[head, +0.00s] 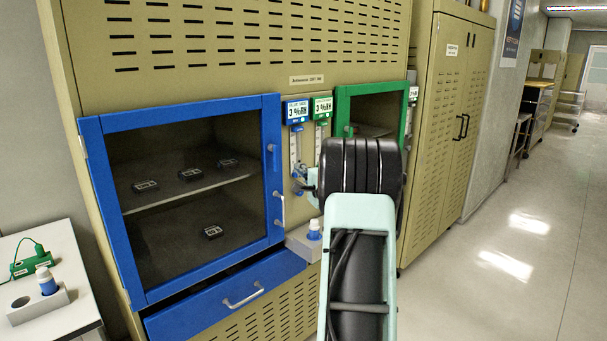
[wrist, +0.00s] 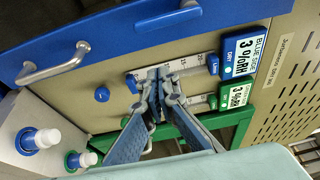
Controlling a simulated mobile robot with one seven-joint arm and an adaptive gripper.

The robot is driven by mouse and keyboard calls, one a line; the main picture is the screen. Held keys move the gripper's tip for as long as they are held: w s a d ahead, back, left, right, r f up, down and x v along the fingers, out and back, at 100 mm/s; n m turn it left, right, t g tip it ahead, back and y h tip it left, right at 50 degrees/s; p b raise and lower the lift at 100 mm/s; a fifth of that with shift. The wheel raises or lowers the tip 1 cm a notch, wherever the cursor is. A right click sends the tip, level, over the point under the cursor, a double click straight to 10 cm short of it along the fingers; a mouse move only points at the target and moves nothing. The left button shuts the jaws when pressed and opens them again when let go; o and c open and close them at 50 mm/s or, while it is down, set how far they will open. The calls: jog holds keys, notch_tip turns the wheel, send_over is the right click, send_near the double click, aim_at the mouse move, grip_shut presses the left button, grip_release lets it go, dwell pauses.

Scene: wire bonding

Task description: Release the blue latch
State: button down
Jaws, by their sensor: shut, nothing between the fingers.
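The blue-framed cabinet door (head: 190,190) is closed in the head view. In the wrist view, a blue latch-like bar (wrist: 168,17) lies along the blue frame at the top. My gripper (head: 306,188) is shut and empty in front of the flow meter panel, right of the blue door. In the wrist view its fingertips (wrist: 155,76) are together over the meters, apart from the latch-like bar. My wrist hides part of the green door.
Blue (head: 298,110) and green (head: 322,107) humidity displays top the meters. A blue knob (wrist: 102,94) is near the fingers. The blue drawer (head: 226,296) is below. A white table (head: 75,310) stands left; the right aisle is clear.

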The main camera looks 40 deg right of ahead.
aim_at(274, 155)
jog(key=shift+w+a, duration=0.75)
jog(key=shift+w, duration=0.3)
jog(key=shift+w+a, duration=0.7)
jog(key=shift+w, duration=0.35)
